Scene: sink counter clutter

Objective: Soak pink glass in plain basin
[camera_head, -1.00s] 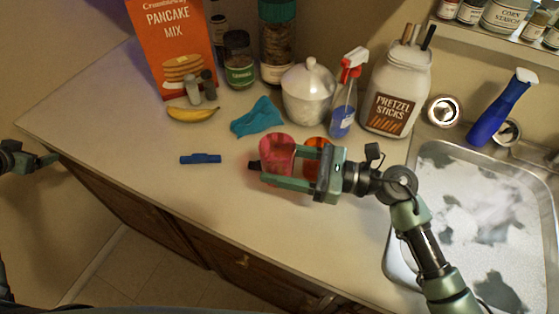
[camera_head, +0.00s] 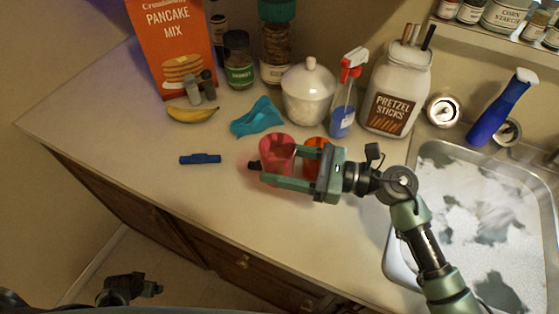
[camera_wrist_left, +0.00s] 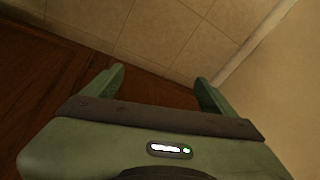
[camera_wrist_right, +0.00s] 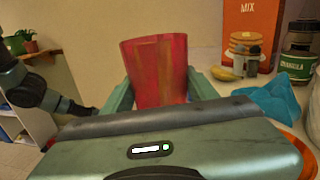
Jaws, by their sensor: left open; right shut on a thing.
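The pink glass (camera_head: 276,150) stands upright on the counter, and my right gripper (camera_head: 283,165) is shut around it from the right. In the right wrist view the glass (camera_wrist_right: 157,70) sits between the two green fingers. The basin is the steel sink (camera_head: 425,150) at the right, with a patchy grey and white surface inside. An orange cup (camera_head: 316,145) stands just behind my right gripper, partly hidden by it. My left gripper (camera_head: 150,287) is low at the bottom left, off the counter. In the left wrist view its fingers (camera_wrist_left: 160,85) are open and empty over the floor.
A blue cloth (camera_head: 257,116), white lidded jar (camera_head: 308,95), spray bottle (camera_head: 345,95) and pretzel jar (camera_head: 398,90) stand behind the glass. A blue marker-like object (camera_head: 200,159) lies to the left. A blue bottle (camera_head: 500,108) stands behind the sink. The counter's front is clear.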

